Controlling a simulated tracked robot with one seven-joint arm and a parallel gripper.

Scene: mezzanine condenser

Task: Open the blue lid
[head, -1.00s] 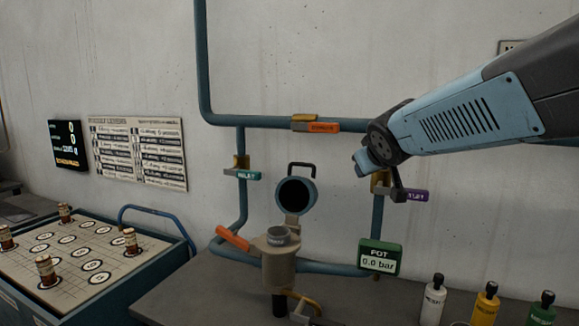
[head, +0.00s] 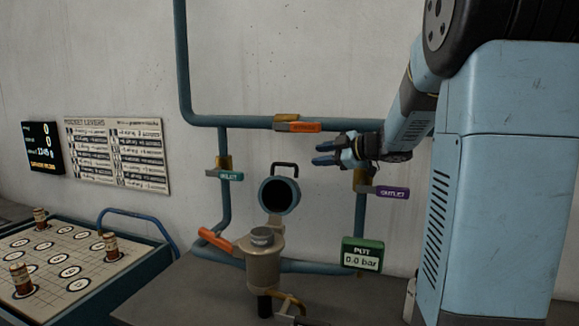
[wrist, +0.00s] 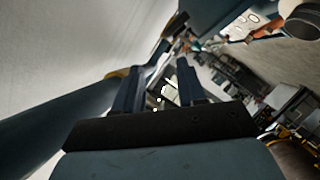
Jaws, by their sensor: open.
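The blue lid (head: 279,209) stands tipped up on its hinge behind the pot. Its dark inside faces me and its black handle (head: 285,166) is at the top. The pot (head: 264,262) is beige, with its mouth uncovered below the lid. My gripper (head: 318,154) is open and empty, up and to the right of the lid, pointing left and apart from it. In the wrist view the two fingers (wrist: 158,85) are spread with nothing between them. A grey round rim, likely the pot's, shows at that view's top right.
Blue pipes with the orange (head: 305,127), teal inlet (head: 231,176) and purple outlet (head: 392,192) levers frame the pot. An orange handle (head: 215,239) sticks out left of it. A green pressure gauge (head: 362,254) reads 0.0 bar at right. A game board (head: 70,262) stands left.

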